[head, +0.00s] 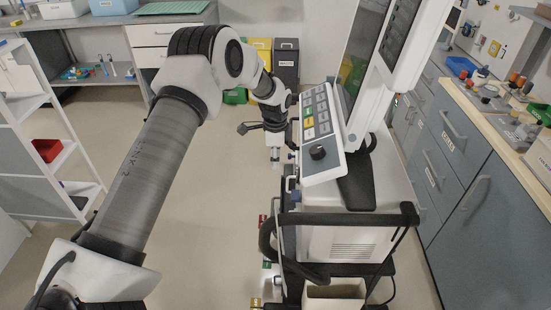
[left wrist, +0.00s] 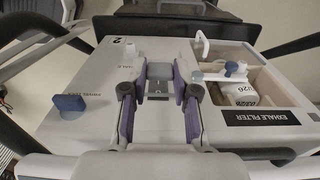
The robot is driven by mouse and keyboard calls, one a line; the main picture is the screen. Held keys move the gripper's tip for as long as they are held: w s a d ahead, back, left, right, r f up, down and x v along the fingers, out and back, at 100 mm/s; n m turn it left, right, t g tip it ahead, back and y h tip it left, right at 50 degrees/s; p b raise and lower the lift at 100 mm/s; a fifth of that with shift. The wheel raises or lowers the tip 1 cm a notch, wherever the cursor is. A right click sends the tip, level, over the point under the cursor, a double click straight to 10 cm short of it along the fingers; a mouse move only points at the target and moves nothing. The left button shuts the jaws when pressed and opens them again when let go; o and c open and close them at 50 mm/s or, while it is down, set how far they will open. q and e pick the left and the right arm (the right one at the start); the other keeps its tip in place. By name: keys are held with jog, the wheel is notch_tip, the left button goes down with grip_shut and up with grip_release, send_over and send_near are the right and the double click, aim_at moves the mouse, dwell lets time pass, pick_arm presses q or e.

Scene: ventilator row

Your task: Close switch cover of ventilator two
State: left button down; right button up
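Ventilator two's side face fills much of the left wrist view as a pale panel (left wrist: 95,70) marked "2". My left gripper (left wrist: 158,100) has its two purple-padded fingers apart, with no object clearly held between them. A small grey block (left wrist: 158,84) shows in the gap; I cannot tell whether it is the switch cover. In the head view the ventilator (head: 345,195) stands right of centre. My left gripper (head: 275,160) points down at its far left side. The switch cover cannot be made out there. My right gripper is not in view.
A blue knob (left wrist: 69,102) sits left of the fingers, and an open compartment labelled "EXHALE FILTER" (left wrist: 265,117) right of them. The ventilator's black handle rail (head: 345,219) is nearer me. Drawers and a counter (head: 500,115) stand right. Floor is free to the left.

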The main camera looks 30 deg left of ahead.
pick_arm(q)
jog(key=shift+f, duration=0.1)
jog(key=shift+f+h+b, duration=0.25)
jog(key=shift+h+b, duration=0.05)
jog(key=shift+b, duration=0.35)
notch_tip(320, 180, down, 9)
jog(key=w+d+t+h+b, duration=0.1)
jog(key=t+h+b, duration=0.9)
jog(key=b, duration=4.2)
jog(key=shift+w+d+f+h+b, duration=0.15)
jog(key=shift+d+h+b, duration=0.3)
jog(key=shift+h, duration=2.55)
jog(key=c, duration=0.9)
grip_release()
